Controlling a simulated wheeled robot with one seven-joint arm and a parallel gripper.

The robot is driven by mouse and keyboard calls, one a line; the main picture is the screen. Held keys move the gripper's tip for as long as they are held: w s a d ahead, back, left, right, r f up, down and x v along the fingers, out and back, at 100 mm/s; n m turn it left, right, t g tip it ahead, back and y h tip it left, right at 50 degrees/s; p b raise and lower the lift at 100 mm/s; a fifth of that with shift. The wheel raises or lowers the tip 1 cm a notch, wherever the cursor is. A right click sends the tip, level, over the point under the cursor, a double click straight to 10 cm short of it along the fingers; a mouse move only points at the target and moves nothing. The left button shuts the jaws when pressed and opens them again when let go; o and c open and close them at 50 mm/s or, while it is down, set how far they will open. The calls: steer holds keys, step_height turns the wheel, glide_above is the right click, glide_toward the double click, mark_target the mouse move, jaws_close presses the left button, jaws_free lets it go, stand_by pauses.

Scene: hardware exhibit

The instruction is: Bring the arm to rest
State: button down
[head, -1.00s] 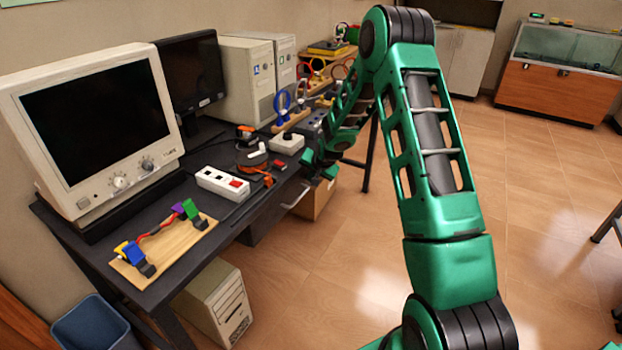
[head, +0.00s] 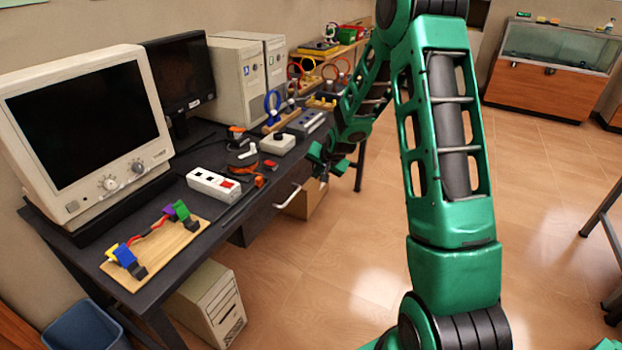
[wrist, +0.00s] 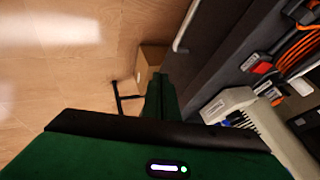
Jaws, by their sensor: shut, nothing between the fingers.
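My green arm rises through the right half of the head view, its elbow cut off by the top edge. The forearm reaches back down toward the far part of the dark desk (head: 232,222). My gripper (head: 322,172) is beside the desk's front edge, above the floor. It is small there and its fingers are partly hard to make out. In the wrist view my gripper (wrist: 158,92) shows as closed green fingers pointing away, with nothing held. The desk edge lies close on its right.
The desk carries a beige monitor (head: 85,130), a white power strip (head: 214,184), a wooden board with coloured blocks (head: 155,250) and cables. A drawer handle (head: 288,196) juts from its front. A cardboard box (head: 306,198) stands below. Open tiled floor (head: 365,255) lies to the right.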

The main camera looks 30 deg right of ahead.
steer(key=s+d+r+n+g+h, duration=0.1)
steer(key=s+d+r+n+g, duration=0.15)
steer(key=s+r, duration=0.95)
steer(key=s+a+r+g, duration=0.1)
steer(key=s+r+g, duration=0.1)
steer(key=s, duration=1.6)
steer(key=s+a+r+g+y, duration=0.1)
steer(key=s+a+r+g, duration=0.1)
steer(key=s, duration=1.6)
step_height(320, 180, up, 2)
steer(key=shift+r+n+g+y, duration=0.1)
steer(key=shift+n+g+y, duration=0.25)
steer(key=shift+g, duration=0.1)
